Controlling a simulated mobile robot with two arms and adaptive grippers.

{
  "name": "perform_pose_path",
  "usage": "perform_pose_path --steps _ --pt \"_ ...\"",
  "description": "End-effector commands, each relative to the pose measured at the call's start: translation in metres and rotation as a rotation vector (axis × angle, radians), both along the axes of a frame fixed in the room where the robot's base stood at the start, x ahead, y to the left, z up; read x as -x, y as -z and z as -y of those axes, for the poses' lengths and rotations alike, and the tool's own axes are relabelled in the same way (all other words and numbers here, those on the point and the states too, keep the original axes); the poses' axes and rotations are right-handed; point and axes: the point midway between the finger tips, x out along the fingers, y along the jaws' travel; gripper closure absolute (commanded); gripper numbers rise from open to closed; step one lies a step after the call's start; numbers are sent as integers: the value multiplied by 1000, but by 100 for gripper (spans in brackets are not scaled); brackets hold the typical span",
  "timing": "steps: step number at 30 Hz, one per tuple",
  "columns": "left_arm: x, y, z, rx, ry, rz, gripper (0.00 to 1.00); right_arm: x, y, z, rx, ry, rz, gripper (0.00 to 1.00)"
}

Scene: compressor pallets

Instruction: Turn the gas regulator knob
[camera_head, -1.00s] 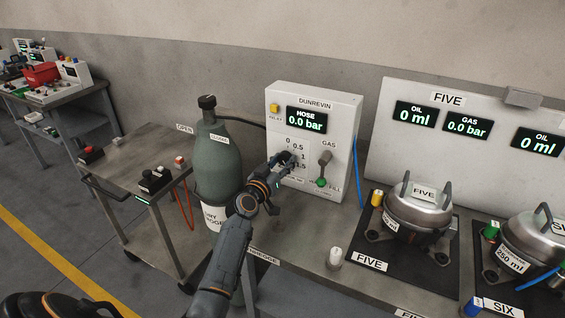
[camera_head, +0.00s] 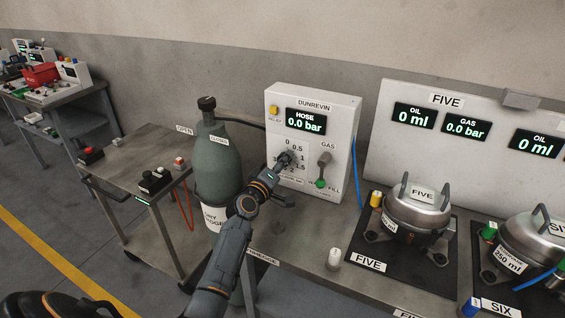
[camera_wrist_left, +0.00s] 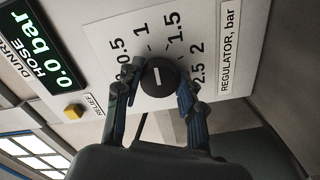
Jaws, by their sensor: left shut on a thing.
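The gas regulator knob (camera_wrist_left: 158,76) is round and black with a white pointer line. In the head view my left gripper (camera_head: 287,160) reaches the dial on the white Dunrevin panel (camera_head: 345,118) and mostly hides the knob. The hose display (camera_head: 306,121) reads 0.0 bar. My right gripper is not in view.
A gas lever (camera_head: 324,168) with a green tip is right of the dial. A yellow relief button (camera_head: 273,108) is at the panel's upper left. A green gas cylinder (camera_head: 216,160) stands left of the panel. Compressor FIVE (camera_head: 416,212) is on a black mat at right.

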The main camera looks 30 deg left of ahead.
Motion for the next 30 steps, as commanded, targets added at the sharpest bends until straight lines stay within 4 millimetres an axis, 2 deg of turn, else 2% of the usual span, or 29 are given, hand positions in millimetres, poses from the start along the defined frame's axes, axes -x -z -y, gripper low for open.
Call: perform_pose_path --steps 12,29,30 --pt "0 -1 0 194 -1 17 93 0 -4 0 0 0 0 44" --pt "0 -1 -1 221 -1 19 93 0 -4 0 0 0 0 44" --pt "0 -1 -1 221 -2 20 55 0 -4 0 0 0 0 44"
